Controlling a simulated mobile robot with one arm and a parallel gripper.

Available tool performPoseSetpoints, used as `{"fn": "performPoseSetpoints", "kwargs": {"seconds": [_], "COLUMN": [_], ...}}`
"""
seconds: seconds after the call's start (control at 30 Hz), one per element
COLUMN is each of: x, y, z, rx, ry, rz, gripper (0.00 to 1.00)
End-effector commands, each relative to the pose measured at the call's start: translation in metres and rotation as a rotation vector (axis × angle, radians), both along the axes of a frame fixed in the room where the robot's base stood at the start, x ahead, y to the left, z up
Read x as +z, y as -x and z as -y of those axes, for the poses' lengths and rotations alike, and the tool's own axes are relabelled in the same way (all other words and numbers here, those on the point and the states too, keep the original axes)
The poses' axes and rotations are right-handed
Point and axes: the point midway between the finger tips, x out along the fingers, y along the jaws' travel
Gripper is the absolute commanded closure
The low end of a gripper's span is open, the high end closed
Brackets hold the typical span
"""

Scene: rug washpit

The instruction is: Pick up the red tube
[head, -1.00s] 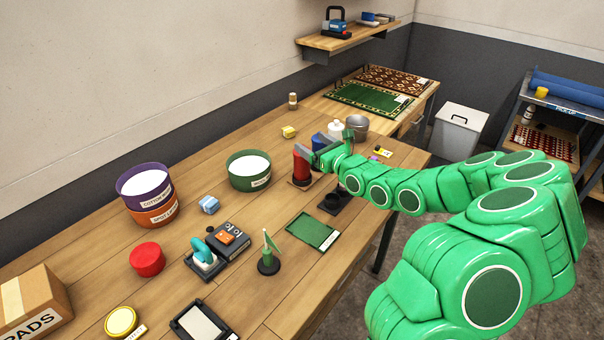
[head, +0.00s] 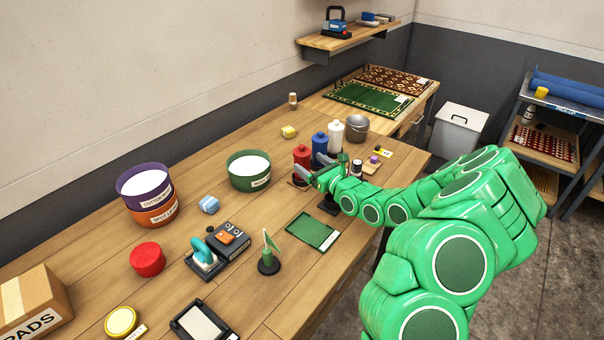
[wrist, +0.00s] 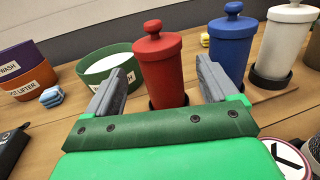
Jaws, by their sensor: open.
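The red tube (wrist: 160,68) is an upright cylinder with a knobbed lid. In the wrist view it stands in a dark holder, ahead of and between the two fingers of my gripper (wrist: 158,88). In the head view the red tube (head: 301,156) stands at the left of a row with a blue tube (head: 319,147) and a white tube (head: 335,134). My gripper (head: 312,178) is open at the red tube's near side, and its lower part is partly hidden there. I cannot tell whether the fingers touch it.
The blue tube (wrist: 231,45) stands close to the right finger in the wrist view. A green tub (head: 249,170) is left of the row, and a metal bucket (head: 356,127) is to the right.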

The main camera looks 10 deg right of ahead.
Motion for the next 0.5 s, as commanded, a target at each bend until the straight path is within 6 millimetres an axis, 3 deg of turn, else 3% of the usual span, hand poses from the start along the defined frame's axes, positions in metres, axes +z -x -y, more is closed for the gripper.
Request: {"fn": "performPoseSetpoints", "kwargs": {"seconds": [0.5], "x": [0.000], "y": [-0.029], "z": [-0.020], "rx": [0.002], "ry": [0.002], "rz": [0.000], "gripper": [0.13]}}
